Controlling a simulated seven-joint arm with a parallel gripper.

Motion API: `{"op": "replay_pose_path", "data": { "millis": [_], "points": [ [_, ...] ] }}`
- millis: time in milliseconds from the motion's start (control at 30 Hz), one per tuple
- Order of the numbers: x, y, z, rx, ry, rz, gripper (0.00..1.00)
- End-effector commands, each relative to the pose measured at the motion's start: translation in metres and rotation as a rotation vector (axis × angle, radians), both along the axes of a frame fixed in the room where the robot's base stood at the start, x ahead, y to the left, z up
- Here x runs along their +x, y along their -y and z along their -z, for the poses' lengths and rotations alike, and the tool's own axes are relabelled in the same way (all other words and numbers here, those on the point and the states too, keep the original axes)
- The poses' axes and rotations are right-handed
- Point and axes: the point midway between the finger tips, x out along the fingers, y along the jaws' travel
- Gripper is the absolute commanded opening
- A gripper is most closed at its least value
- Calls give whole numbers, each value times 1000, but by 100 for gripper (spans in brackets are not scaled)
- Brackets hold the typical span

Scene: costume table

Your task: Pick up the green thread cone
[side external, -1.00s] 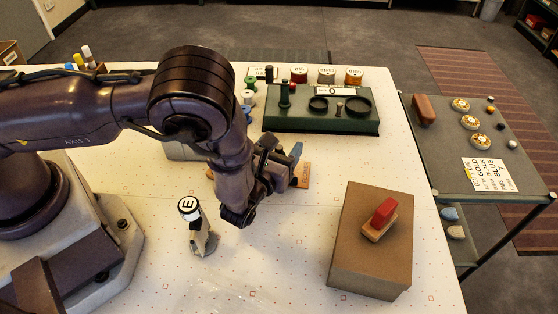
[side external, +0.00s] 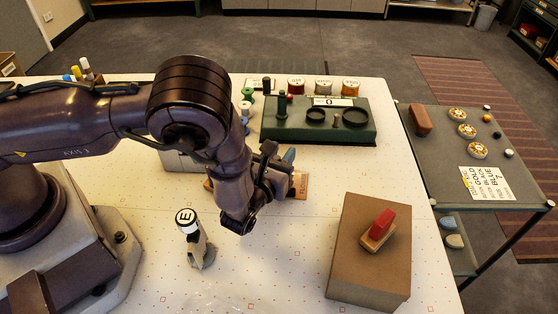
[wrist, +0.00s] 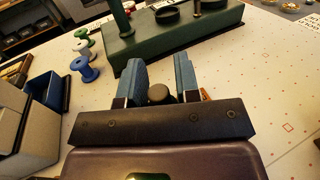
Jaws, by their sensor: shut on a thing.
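My gripper (wrist: 158,88) has its blue fingers shut on a dark, round-topped thing (wrist: 159,95), seen from above in the wrist view. Its colour is too dark to tell whether it is the green thread cone. In the side external view the arm hides it, and one finger of my gripper (side external: 288,156) shows beside a wooden plaque (side external: 300,186). A small green spool (side external: 250,92) stands beside the green scale, well apart from the gripper; the green spool also shows in the wrist view (wrist: 82,38).
The green scale (side external: 350,134) stands beyond the gripper, with white and blue spools (wrist: 87,69) beside it. A brown box (side external: 368,275) bears a red-topped block (side external: 379,227). The table between them is clear.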

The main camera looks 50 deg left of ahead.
Motion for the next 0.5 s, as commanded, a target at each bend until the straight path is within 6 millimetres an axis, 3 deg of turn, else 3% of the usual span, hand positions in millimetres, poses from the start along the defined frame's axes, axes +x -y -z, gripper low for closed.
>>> {"op": "replay_pose_path", "data": {
  "millis": [167, 500],
  "points": [
    [0, 1, -18, 0, 2, 1, 3],
    [0, 0, -76, -2, 3, 0, 3]
  ]
}}
